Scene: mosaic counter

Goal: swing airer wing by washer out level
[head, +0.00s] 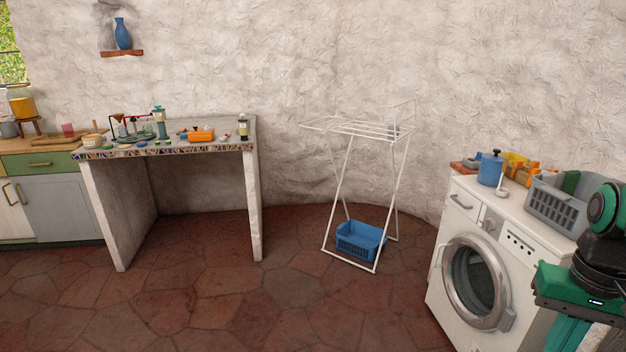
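A white wire airer (368,131) stands on the tiled floor in the middle of the head view, by the curved wall. Its rack of bars lies roughly level on top and reaches out to the left. At the right end, toward the washer, a thin wire frame (400,101) stands up above the bars and looks like the raised wing. The white washer (460,213) stands to the right of the airer, with floor between them. Parts of my green and black arm show at the lower right, in front of the washer. My gripper's fingers are not in view.
A blue crate (361,241) sits between the airer's legs. A blue canister (490,168) and a grey basket (555,204) stand on the washer. A mosaic counter (170,150) stands left. The tiled floor (290,310) in front is clear.

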